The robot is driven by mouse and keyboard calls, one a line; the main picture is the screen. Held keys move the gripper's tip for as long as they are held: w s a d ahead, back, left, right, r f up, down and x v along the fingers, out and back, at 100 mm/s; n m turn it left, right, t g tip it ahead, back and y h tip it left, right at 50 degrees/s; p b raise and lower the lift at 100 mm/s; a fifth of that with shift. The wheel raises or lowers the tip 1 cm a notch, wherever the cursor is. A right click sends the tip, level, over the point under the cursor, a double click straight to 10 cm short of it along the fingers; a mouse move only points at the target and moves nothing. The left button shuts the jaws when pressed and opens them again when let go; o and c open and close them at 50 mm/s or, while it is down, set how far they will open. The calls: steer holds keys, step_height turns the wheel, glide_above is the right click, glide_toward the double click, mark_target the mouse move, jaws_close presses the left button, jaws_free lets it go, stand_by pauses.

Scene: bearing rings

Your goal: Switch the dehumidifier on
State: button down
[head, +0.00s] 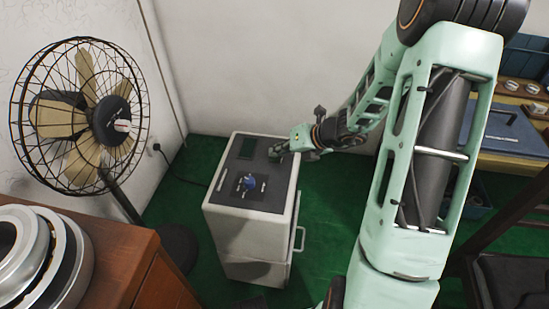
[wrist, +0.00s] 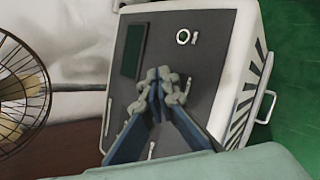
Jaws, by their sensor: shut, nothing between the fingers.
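The dehumidifier is a white box (head: 240,235) standing on the green floor. My gripper (head: 277,152) is over the panel's far right part, shut and empty. In the wrist view its fingertips (wrist: 163,88) lie below the ring in the picture; contact cannot be told. The blue knob is not distinguishable there.
A black wire fan (head: 80,115) stands left. A wooden cabinet (head: 110,255) with metal bearing rings (head: 45,255) is at the lower left. A wall is close behind the dehumidifier, and a handle (head: 299,238) juts from its right side. Green floor lies open right of it.

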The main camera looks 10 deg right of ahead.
mark_target(277, 159)
steer(key=shift+f, duration=0.3)
stand_by(0.4)
steer(key=shift+r, duration=0.15)
steer(key=shift+r+p, duration=0.45)
steer(key=shift+p, duration=0.1)
steer(key=shift+r, duration=0.1)
step_height(277, 159, up, 6)
steer(key=p, duration=0.5)
steer(key=shift+p, duration=0.4)
